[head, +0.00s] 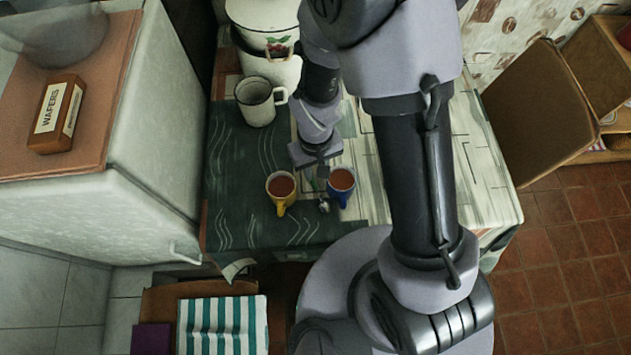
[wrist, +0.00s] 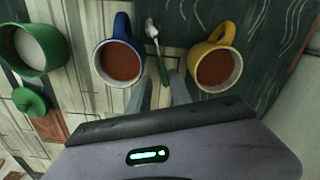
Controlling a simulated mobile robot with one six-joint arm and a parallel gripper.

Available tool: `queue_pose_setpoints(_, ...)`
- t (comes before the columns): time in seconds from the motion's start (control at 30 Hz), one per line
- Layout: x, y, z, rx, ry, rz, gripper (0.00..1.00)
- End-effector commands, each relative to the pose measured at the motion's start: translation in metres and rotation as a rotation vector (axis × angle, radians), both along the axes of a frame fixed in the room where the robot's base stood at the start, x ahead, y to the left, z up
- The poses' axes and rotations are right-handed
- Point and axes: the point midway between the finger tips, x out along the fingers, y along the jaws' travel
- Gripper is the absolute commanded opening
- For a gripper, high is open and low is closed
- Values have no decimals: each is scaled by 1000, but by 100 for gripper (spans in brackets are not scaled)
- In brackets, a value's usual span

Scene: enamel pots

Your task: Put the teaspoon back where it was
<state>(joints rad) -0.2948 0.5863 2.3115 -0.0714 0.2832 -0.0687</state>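The teaspoon (head: 324,206) has a silver bowl and a green handle, and lies between a yellow mug (head: 281,188) and a blue mug (head: 341,182), both holding brown drink. In the wrist view the teaspoon (wrist: 154,36) points its bowl away from me, with the blue mug (wrist: 119,62) on its left and the yellow mug (wrist: 216,67) on its right. My gripper (wrist: 162,78) is open, with its two fingers apart and the green handle's end showing in the gap between them. In the head view my gripper (head: 317,170) is over the handle end, partly hiding it.
A green mug (wrist: 38,49) with white drink and a green lid (wrist: 30,101) are at the left of the wrist view. A white enamel mug (head: 256,103) and a lidded pot (head: 265,30) stand behind. The dark cloth (head: 237,190) left of the yellow mug is clear.

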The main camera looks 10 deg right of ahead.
Motion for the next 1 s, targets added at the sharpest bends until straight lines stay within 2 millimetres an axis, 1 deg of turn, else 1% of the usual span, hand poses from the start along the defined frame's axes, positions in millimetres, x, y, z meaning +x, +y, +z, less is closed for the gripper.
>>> queue_pose_setpoints(0.03, 0, 0, -11, 0, 1, 0, 25)
queue_pose_setpoints(0.17, 1, 0, -20, 0, -1, -1, 25)
queue_pose_setpoints(0.23, 2, 2, -28, 0, -1, 0, 25)
queue_pose_setpoints(0.4, 6, 5, -63, 0, 1, -1, 25)
queue_pose_setpoints(0.47, 5, 5, -71, 0, 0, -2, 25)
queue_pose_setpoints(0.63, 6, 5, -68, 1, -2, -2, 25)
queue_pose_setpoints(0.67, 6, 5, -68, 1, -2, -2, 24)
queue_pose_setpoints(0.7, 6, 5, -68, 1, -2, -2, 16)
queue_pose_setpoints(0.77, 6, 5, -68, 1, -2, -2, 4)
queue_pose_setpoints(0.8, 6, 5, -68, 0, -1, -2, 0)
queue_pose_setpoints(1.0, 6, 5, -68, 0, -1, -2, 0)
